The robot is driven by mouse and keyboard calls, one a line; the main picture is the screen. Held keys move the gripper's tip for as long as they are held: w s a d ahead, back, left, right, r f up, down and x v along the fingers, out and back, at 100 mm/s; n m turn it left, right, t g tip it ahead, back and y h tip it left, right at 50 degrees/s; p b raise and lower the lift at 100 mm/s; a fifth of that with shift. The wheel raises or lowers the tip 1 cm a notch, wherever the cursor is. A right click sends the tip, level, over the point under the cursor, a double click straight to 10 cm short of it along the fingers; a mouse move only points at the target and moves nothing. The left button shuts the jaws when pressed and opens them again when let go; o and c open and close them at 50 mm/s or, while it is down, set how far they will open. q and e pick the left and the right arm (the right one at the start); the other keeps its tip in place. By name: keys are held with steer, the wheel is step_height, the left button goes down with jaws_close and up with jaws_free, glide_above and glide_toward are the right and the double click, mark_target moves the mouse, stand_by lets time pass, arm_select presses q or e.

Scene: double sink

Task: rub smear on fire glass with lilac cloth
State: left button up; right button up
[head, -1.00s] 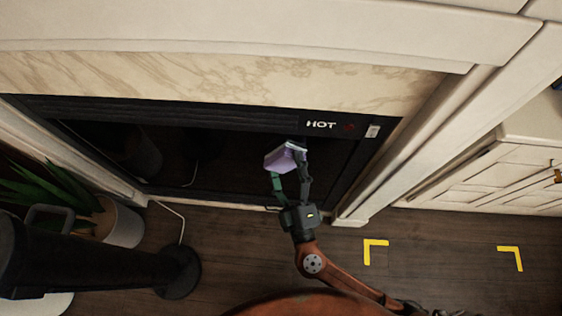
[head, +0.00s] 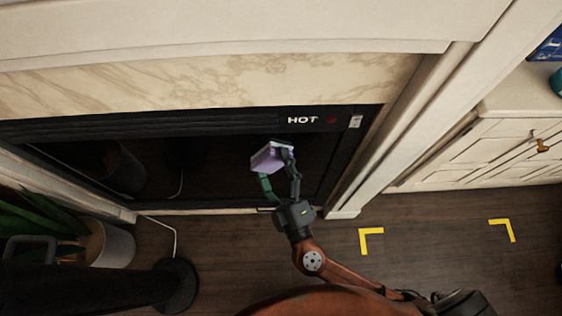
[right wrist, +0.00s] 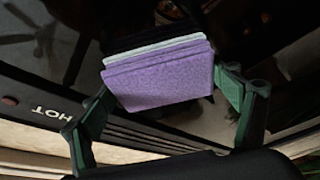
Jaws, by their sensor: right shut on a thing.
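The lilac cloth (head: 268,159) is a folded pad in front of the dark fire glass (head: 215,165). My right gripper (head: 279,172) is shut on the cloth. In the right wrist view the cloth (right wrist: 160,78) shows as a lilac block with a pale layer behind it, between the fingers of my right gripper (right wrist: 160,95). The fire glass (right wrist: 265,50) fills the background there with reflections. I cannot tell whether the cloth touches the glass. I cannot make out the smear for certain; pale marks near the cloth's top edge could be reflections. My left gripper is not in view.
A black fireplace frame with a HOT label (head: 302,120) and a red light surrounds the glass. A potted plant (head: 108,243) and a black round-based stand (head: 176,285) are at the left. A white cabinet (head: 480,150) is at the right. Yellow corner marks (head: 371,240) lie on the open wood floor.

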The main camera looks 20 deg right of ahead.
mark_target(256, 167)
steer(key=shift+w+a+f, duration=0.1)
steer(key=shift+w+a, duration=0.15)
steer(key=shift+a, duration=0.45)
steer(key=shift+w+a, duration=0.3)
steer(key=shift+a, duration=0.45)
steer(key=shift+w+a+f, duration=0.1)
steer(key=shift+w+a, duration=0.15)
steer(key=shift+a, duration=0.45)
steer(key=shift+c, duration=0.6)
steer(key=shift+w+a+r+b, duration=0.1)
steer(key=shift+w+a+b, duration=0.1)
steer(key=shift+a, duration=0.55)
steer(key=shift+w+a+f+b, duration=0.15)
steer(key=shift+a+b, duration=0.1)
steer(key=shift+a, duration=0.45)
steer(key=shift+w+a+r+b, duration=0.15)
steer(key=shift+w+a+b, duration=0.05)
steer(key=shift+a, duration=0.55)
steer(key=s+a, duration=0.1)
steer(key=s, duration=0.4)
steer(key=shift+s+a+b, duration=0.3)
steer(key=shift+s+a, duration=0.1)
steer(key=shift+s, duration=0.1)
